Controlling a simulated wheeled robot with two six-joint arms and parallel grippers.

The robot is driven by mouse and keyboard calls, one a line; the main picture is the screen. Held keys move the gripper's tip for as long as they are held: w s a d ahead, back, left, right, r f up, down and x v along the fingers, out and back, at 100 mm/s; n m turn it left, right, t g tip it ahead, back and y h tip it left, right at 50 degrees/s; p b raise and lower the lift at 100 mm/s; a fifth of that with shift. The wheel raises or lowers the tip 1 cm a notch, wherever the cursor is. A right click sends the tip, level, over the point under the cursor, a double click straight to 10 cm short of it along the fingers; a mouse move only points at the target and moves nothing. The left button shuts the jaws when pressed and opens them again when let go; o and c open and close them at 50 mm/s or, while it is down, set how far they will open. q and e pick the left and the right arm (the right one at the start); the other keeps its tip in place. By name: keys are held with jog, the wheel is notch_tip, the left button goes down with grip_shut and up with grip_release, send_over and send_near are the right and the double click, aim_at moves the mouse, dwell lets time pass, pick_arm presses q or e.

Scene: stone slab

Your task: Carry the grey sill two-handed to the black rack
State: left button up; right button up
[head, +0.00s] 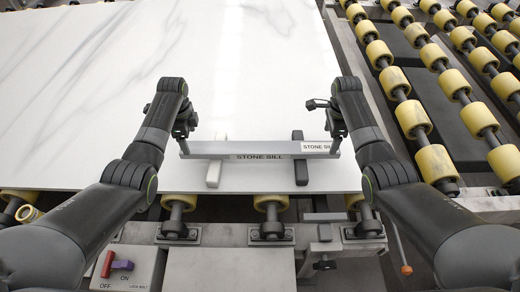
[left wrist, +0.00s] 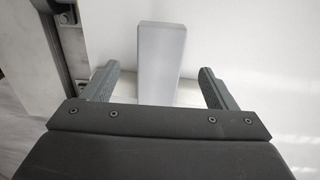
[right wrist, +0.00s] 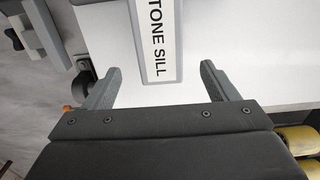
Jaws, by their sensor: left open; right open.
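The grey sill (head: 230,148), a long bar labelled STONE SILL, lies left to right near the slab's front edge. It crosses a pale support bar (head: 213,175) and a black bar (head: 301,174), which looks like the black rack. My left gripper (head: 184,146) is at the sill's left end; in the left wrist view its open fingers (left wrist: 158,70) stand apart on either side of the sill (left wrist: 162,45). My right gripper (head: 334,143) is at the right end; its open fingers (right wrist: 160,70) flank the labelled sill (right wrist: 152,40) with gaps.
A white marbled slab (head: 190,60) fills the middle and left. Yellow rollers (head: 412,118) run along the right and under the front edge. A switch box (head: 128,268) with red and purple parts stands at front left. The slab behind the sill is clear.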

aim_at(192, 146)
pick_arm(q)
jog(key=shift+f, duration=2.65)
pick_arm(e)
jog(key=shift+f, duration=2.65)
pick_arm(q)
jog(key=shift+c, duration=0.3)
pick_arm(e)
jog(key=shift+c, duration=0.3)
pick_arm(q)
grip_shut()
pick_arm(e)
grip_shut()
pick_arm(q)
jog(key=shift+w+r, duration=0.2)
pick_arm(e)
jog(key=shift+w+r, duration=0.2)
